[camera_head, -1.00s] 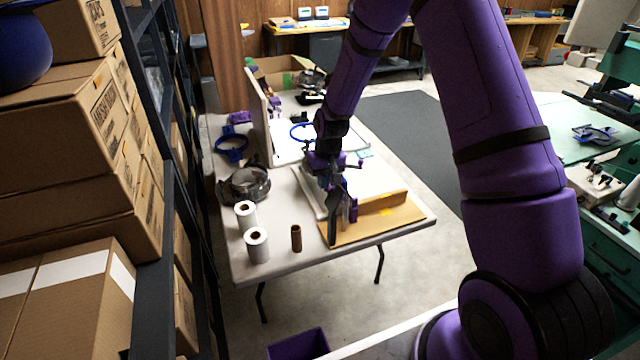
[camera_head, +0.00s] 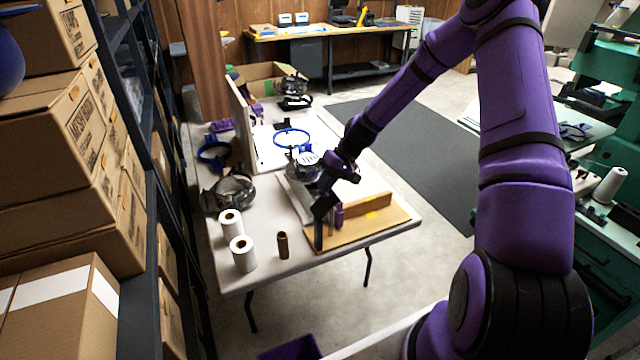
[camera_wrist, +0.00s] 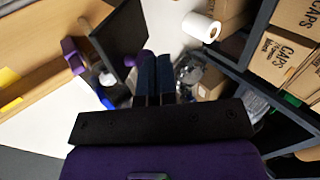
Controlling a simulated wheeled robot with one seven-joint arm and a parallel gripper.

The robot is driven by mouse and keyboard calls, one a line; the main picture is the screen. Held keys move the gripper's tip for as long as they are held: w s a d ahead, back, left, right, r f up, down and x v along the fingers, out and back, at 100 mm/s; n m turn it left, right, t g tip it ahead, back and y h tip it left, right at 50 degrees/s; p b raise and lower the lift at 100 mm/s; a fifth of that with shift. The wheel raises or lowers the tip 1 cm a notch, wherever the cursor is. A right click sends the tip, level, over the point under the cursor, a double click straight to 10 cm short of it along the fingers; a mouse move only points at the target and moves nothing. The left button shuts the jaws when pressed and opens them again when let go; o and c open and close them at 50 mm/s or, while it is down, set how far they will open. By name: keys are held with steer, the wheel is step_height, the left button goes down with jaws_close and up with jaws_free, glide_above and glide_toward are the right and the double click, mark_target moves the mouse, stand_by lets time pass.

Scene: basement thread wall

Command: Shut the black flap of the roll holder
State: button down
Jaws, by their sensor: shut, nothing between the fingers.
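The roll holder (camera_head: 375,222) is a light wooden tray with a back wall and purple parts at the near end of the folding table. Its black flap (camera_head: 318,236) stands out at the tray's left end, open. The flap also shows as a dark panel in the wrist view (camera_wrist: 122,36), beside the wooden tray (camera_wrist: 45,45) and a purple part (camera_wrist: 72,55). My gripper (camera_head: 322,200) is tilted down close to the flap. In the wrist view its fingers (camera_wrist: 155,68) are together and empty, just right of the flap. Whether they touch it I cannot tell.
Two white rolls (camera_head: 243,253) and a brown spool (camera_head: 283,245) stand on the table (camera_head: 265,275) left of the holder. Behind are a clear-and-black item (camera_head: 233,188) and a blue ring (camera_head: 291,138). A shelf with cardboard boxes (camera_head: 75,140) lines the left side.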

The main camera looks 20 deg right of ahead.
mark_target(328, 198)
steer(key=shift+d+f+y, duration=0.3)
steer(key=shift+d+y, duration=0.2)
steer(key=shift+y, duration=0.05)
steer(key=shift+d+f+y, duration=0.3)
steer(key=shift+d+y, duration=0.2)
steer(key=shift+y, duration=0.05)
steer(key=shift+d+f+y, duration=1.45)
steer(key=shift+f+y, duration=0.15)
steer(key=shift+y, duration=0.2)
